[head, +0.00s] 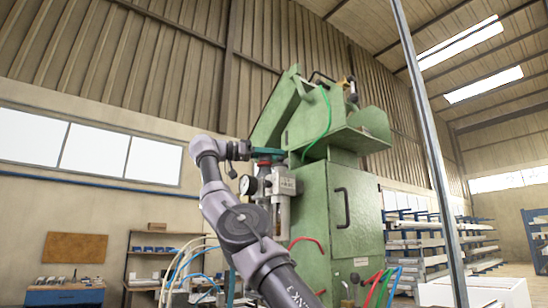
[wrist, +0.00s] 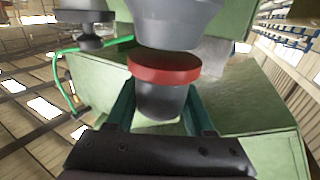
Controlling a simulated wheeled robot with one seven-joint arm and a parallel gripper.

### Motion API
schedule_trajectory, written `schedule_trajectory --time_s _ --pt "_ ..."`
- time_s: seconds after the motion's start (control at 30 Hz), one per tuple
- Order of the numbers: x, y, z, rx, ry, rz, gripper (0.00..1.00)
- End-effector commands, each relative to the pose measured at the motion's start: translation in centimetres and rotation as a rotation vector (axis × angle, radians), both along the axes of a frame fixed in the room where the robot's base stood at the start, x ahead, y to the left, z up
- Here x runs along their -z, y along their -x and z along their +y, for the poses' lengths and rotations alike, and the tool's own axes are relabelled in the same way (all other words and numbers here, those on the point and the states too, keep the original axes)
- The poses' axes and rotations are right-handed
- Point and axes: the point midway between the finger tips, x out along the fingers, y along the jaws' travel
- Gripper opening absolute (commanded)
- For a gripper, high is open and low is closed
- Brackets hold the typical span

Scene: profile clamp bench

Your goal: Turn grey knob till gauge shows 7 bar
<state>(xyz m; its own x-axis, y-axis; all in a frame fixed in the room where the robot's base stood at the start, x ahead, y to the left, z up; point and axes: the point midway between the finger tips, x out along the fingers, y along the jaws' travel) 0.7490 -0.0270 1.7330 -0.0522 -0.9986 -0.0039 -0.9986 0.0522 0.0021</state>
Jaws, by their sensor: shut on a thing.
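In the wrist view a dark grey knob (wrist: 160,101) with a red collar (wrist: 165,68) stands between the two teal fingers of my gripper (wrist: 159,92). The fingers are shut on its sides. In the head view my gripper (head: 268,154) is at the top of the grey regulator unit (head: 284,181), on the left side of the green machine; the knob is mostly hidden there.
The green machine (head: 341,215) rises directly right of the regulator, with an overhanging ledge above. A grey cylinder (wrist: 178,22) and a black round part (wrist: 84,20) are close to the knob in the wrist view. Hoses (head: 180,265) hang lower left.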

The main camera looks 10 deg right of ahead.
Motion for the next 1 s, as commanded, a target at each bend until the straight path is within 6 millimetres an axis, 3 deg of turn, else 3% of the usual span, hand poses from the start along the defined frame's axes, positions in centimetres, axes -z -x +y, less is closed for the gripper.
schedule_trajectory --time_s 0.73,0.77,0.83,1.0 --pt "0.32 0.01 -0.19 0.048 0.005 -0.001 0.0" --pt "0.32 0.01 -0.19 0.047 0.004 -0.001 0.56" --pt "0.33 0.0 -0.19 0.047 0.004 -0.001 0.83" --pt "0.36 -0.03 -0.17 0.046 0.004 -0.001 0.83"
